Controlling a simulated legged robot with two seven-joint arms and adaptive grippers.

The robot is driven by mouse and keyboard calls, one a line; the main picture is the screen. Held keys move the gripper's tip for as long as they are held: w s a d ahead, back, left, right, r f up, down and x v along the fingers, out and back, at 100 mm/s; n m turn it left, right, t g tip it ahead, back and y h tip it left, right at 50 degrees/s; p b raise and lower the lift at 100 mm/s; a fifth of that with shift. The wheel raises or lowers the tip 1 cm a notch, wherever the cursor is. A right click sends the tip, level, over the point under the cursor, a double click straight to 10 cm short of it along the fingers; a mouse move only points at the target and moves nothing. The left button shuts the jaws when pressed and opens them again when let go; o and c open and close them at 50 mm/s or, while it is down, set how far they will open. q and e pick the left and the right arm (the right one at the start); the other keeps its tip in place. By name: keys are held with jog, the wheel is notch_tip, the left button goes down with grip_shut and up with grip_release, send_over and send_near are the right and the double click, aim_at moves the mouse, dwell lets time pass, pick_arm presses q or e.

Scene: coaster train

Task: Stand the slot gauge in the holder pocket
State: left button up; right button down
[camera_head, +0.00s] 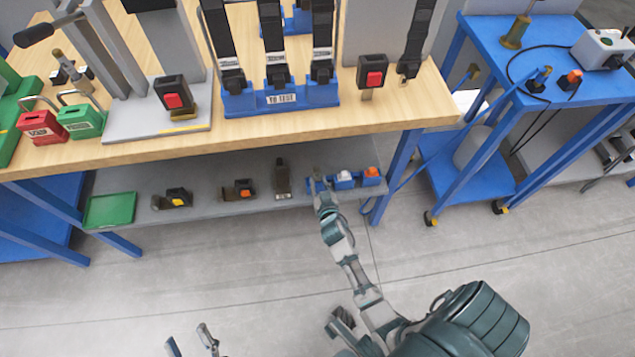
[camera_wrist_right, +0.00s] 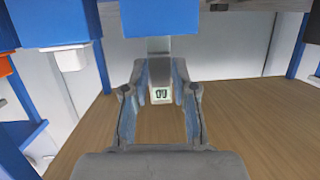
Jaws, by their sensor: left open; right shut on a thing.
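My right gripper (camera_head: 318,184) reaches to the lower shelf at the left end of the blue holder (camera_head: 345,184). In the right wrist view, the right gripper (camera_wrist_right: 160,95) is shut on a pale grey piece with a dark-marked white label, which I take as the slot gauge (camera_wrist_right: 160,95). The gauge's far end meets a blue block (camera_wrist_right: 145,18), seemingly part of the holder. I cannot tell whether it is inside a pocket or only against it. In the head view the gauge is too small to make out. My left gripper (camera_head: 190,345) is open and empty above the floor.
The holder also carries a white piece (camera_head: 345,175) and an orange piece (camera_head: 371,172). Left of it on the shelf (camera_head: 225,208) are a dark upright piece (camera_head: 282,176), two buckles and a green tray (camera_head: 110,210). The wooden tabletop (camera_head: 300,122) overhangs the shelf.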

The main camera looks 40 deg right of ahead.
jog(key=shift+f, duration=0.35)
jog(key=c, duration=0.8)
grip_release()
jog(key=shift+c, duration=0.2)
jog(key=shift+s+a, duration=0.2)
jog(key=shift+s, duration=0.15)
jog(key=v, duration=0.6)
jog(key=shift+s+a+r, duration=0.15)
jog(key=shift+s, duration=0.1)
